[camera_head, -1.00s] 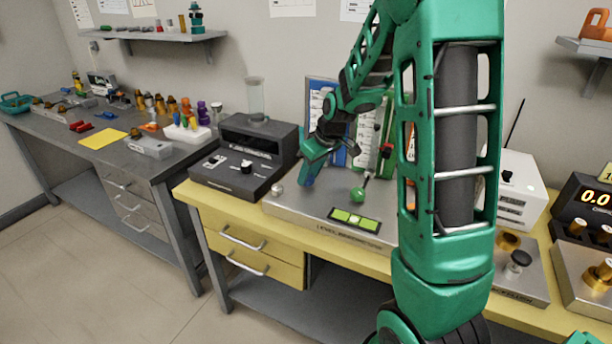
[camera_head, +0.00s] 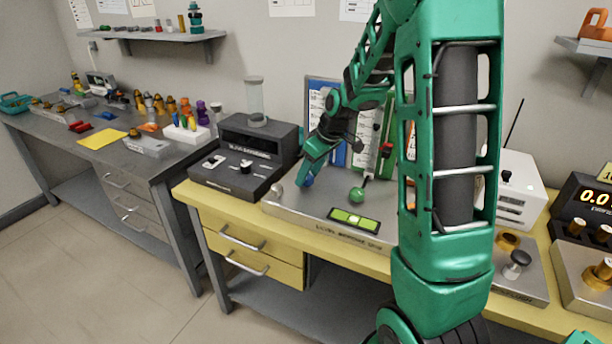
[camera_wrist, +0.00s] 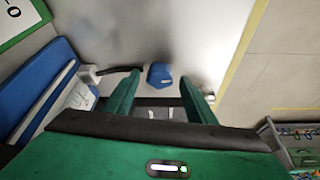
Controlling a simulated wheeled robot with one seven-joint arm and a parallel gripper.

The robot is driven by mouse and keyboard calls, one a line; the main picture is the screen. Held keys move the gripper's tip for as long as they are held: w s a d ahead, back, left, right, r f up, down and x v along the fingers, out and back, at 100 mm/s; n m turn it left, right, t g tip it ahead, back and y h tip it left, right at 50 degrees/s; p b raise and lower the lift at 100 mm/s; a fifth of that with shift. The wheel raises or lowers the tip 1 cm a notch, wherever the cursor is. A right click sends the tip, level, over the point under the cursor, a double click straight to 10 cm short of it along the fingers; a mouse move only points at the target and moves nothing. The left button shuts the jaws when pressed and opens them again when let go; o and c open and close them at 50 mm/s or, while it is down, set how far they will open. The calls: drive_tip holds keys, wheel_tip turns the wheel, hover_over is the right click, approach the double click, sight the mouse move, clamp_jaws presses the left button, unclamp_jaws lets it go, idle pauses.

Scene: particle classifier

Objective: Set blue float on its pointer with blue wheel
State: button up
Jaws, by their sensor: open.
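The blue wheel (camera_head: 309,181) sits on the left part of a grey metal base plate, partly hidden by my gripper (camera_head: 305,174) in the head view. In the wrist view the blue wheel (camera_wrist: 160,75) lies just beyond and between the tips of my open gripper (camera_wrist: 161,98), with nothing gripped. The blue gauge panel (camera_head: 317,93) stands upright behind the plate, partly covered by my arm. It shows at the left of the wrist view (camera_wrist: 35,92). I cannot make out its blue float or pointer.
A green wheel (camera_head: 357,194) on a rod and a green level (camera_head: 354,219) are to the right on the base plate (camera_head: 290,206). A green panel (camera_head: 366,150) stands behind. A black console (camera_head: 245,155) is close on the left.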

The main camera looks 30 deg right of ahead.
drive_tip(key=v, duration=1)
drive_tip(key=s+f+m+g, duration=0.1)
drive_tip(key=s+m, duration=0.4)
drive_tip(key=s, duration=1.1)
drive_tip(key=s+a+f+m+g+h, duration=0.1)
drive_tip(key=s+m+g, duration=0.2)
drive_tip(key=s, duration=1.3)
drive_tip(key=m, duration=0.2)
drive_tip(key=shift+s+f+m+h, duration=0.2)
drive_tip(key=shift+f+m+h, duration=0.1)
drive_tip(key=shift+m, duration=0.1)
drive_tip(key=shift+w+f, duration=0.25)
drive_tip(key=shift+w, duration=0.35)
